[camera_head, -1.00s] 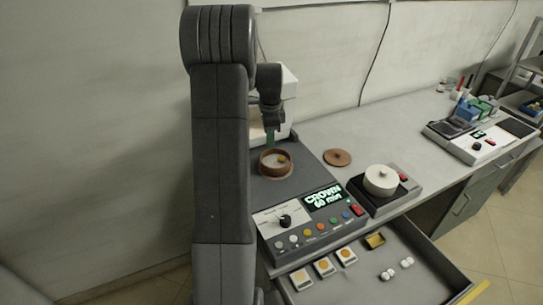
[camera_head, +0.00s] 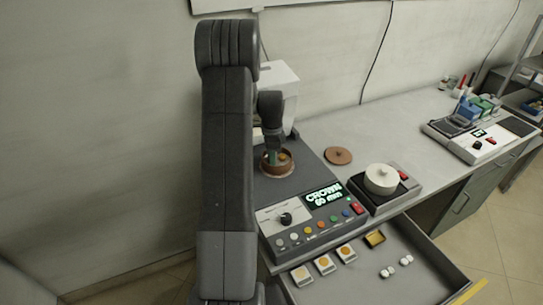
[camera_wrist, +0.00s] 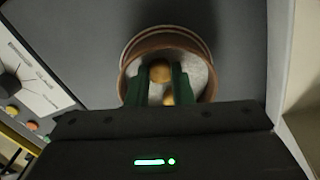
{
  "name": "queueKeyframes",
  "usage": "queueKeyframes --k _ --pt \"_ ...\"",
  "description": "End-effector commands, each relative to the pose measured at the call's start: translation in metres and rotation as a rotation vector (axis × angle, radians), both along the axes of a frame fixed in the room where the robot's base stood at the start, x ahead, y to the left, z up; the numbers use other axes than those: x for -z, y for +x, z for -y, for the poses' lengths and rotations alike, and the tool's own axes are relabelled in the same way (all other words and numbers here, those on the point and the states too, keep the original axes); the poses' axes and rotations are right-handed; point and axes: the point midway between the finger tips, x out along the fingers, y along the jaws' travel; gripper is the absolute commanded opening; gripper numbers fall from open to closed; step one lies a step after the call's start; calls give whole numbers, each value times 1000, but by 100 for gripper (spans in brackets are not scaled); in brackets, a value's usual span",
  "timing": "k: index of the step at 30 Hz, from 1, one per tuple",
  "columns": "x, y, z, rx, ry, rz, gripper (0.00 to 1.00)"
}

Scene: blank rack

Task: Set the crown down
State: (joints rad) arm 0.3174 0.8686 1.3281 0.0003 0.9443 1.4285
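The crown (camera_wrist: 160,70) is a small gold, rounded piece. In the wrist view it sits between the two green fingertips of my gripper (camera_wrist: 160,82) and fills the gap there. My gripper (camera_head: 273,156) is lowered into a round brown dish (camera_head: 277,171) in the head view. The dish (camera_wrist: 136,52) has a pale floor in the wrist view. A second gold piece (camera_wrist: 168,98) lies in the dish, on the side nearer my palm, partly hidden. Whether the held crown touches the dish floor cannot be told.
A control unit with a lit "CROWN" display (camera_head: 323,197) is in front of the dish. A brown lid (camera_head: 338,155) lies to its right, beside a white lidded pot (camera_head: 381,179). An open drawer (camera_head: 358,285) holds several small items. A white housing (camera_head: 285,85) stands behind.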

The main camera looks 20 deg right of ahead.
Motion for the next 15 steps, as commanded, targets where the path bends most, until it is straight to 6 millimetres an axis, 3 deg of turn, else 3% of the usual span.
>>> queueKeyframes --k 10,15 --pt "-1 0 0 0 0 0 30" --pt "-14 1 0 0 -2 4 30"
